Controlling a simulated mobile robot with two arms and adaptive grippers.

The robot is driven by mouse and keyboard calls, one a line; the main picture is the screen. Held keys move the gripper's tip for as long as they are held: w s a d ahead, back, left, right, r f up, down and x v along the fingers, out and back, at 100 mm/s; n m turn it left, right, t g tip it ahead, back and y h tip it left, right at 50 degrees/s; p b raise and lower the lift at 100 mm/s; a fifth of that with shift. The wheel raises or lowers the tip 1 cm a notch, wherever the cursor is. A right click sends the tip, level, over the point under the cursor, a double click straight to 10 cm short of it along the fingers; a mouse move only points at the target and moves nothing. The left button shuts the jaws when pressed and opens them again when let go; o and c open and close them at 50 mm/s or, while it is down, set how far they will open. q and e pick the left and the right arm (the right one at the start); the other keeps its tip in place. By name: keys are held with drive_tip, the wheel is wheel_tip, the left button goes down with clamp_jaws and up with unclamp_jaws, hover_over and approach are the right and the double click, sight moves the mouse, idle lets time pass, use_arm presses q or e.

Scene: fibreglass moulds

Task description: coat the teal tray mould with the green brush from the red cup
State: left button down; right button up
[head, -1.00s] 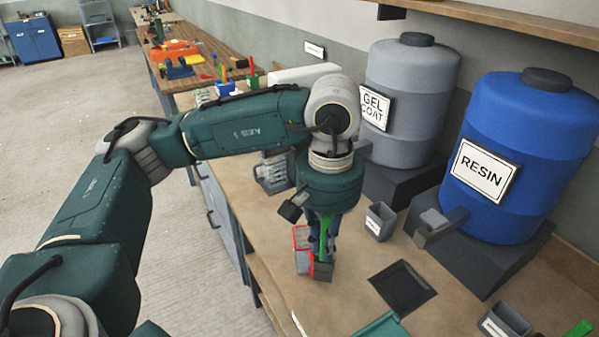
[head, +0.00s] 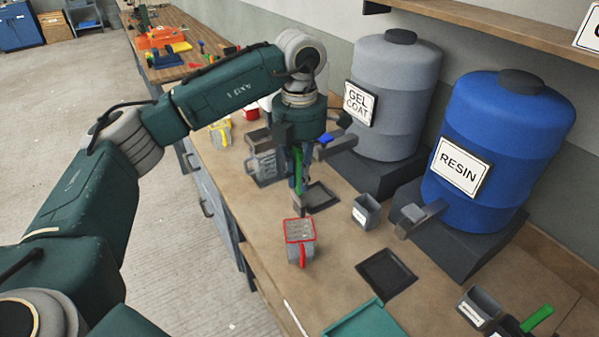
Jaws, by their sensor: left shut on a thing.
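The red cup (head: 300,241) stands upright on the bench, grey with a red rim and a red handle. My left gripper (head: 299,182) is shut on the green brush (head: 298,168), which hangs roughly upright in its fingers. The brush is beyond the red cup and clear of it, in front of a dark square mat. Its lower end is too small to make out. The teal tray mould (head: 366,322) lies at the bottom edge, and only part of it shows. My right gripper is not in view.
A dark mat (head: 387,274) lies between the teal mould and the blue resin drum (head: 503,150). A small grey cup (head: 366,212) stands near the grey gel coat drum (head: 394,95). At lower right are a grey container (head: 479,306) and a green handle (head: 537,318).

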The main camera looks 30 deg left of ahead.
sight(300, 193)
use_arm(q)
drive_tip(key=shift+f+b, duration=1.55)
drive_tip(key=shift+f, duration=0.85)
wheel_tip(300, 193, down, 4)
drive_tip(key=b, duration=0.3)
drive_tip(key=shift+f+b, duration=2.3)
drive_tip(key=shift+f, duration=1.05)
drive_tip(key=shift+r, duration=0.15)
drive_tip(key=shift+r+p, duration=1.3)
drive_tip(key=shift+r, duration=0.6)
drive_tip(key=shift+r+p, duration=2.05)
drive_tip(key=shift+r, duration=1.3)
